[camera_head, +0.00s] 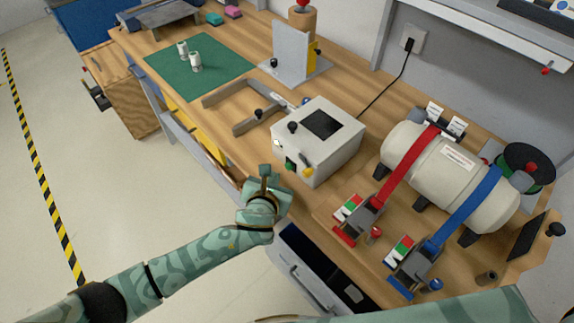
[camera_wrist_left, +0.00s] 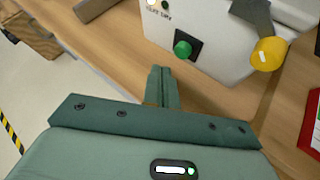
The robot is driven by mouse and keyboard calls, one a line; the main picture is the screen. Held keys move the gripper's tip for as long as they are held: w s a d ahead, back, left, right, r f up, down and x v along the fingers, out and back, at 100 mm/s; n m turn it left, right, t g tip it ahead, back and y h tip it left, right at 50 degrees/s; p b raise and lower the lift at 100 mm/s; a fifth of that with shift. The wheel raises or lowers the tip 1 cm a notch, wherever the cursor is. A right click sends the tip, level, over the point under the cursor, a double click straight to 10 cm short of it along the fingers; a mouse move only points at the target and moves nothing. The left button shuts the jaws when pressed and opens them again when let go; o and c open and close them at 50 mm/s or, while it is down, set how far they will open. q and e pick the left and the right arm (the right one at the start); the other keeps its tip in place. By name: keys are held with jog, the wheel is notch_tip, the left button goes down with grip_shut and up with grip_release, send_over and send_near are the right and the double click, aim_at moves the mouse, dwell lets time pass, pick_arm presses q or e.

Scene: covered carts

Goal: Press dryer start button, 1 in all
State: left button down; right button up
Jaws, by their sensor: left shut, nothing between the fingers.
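A white control box (camera_head: 320,140) with a dark top panel stands on the wooden bench. Its front carries a green button (camera_head: 290,164) on a dark plate and a yellow knob (camera_head: 307,172). In the left wrist view the green button (camera_wrist_left: 183,48) lies just beyond and slightly right of my fingertips. The yellow knob (camera_wrist_left: 268,54) is farther right. My left gripper (camera_head: 265,172) is shut and empty at the bench's front edge, in front of the button. It also shows in the left wrist view (camera_wrist_left: 161,75), apparently apart from the button. My right gripper is not in view.
A white tank (camera_head: 450,170) with red and blue straps stands right of the box. A grey fork-shaped bracket (camera_head: 245,115) lies left of it. A green mat (camera_head: 195,65) holds two white cylinders. A black cable runs from the box to a wall socket (camera_head: 412,38).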

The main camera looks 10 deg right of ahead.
pick_arm(q)
jog(key=s+a+p, duration=0.2)
jog(key=a, duration=0.1)
jog(key=shift+s+a+r, duration=0.1)
jog(key=shift+s, duration=0.05)
dwell(0.8)
